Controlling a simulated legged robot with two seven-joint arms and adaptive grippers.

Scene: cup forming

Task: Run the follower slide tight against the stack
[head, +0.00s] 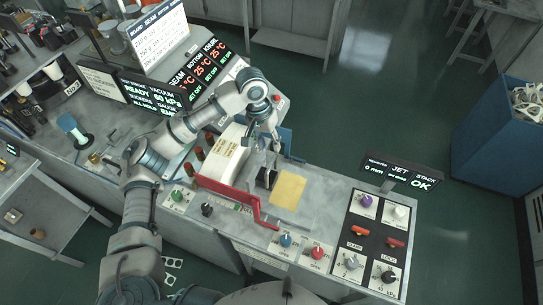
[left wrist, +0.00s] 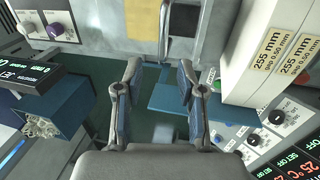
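I cannot tell for sure which part is the follower slide. A dark block with an upright grey post (head: 266,178) stands on the bench beside a long cream housing (head: 228,155); both also show in the left wrist view, the dark block (left wrist: 184,20) at the top and the cream housing (left wrist: 262,50) with 255 mm labels at right. My left gripper (head: 262,144) is above the bench by the housing's far end. In the left wrist view its fingers (left wrist: 160,75) are apart with nothing between them. The stack is not clearly visible. My right gripper is out of view.
A red bar (head: 228,190) runs along the housing's near side. A yellow sheet (head: 288,190) lies right of the dark block. A control panel (head: 373,240) and a display reading 0 mm and OK (head: 402,173) stand at right. A blue plate (left wrist: 178,101) lies below the fingers.

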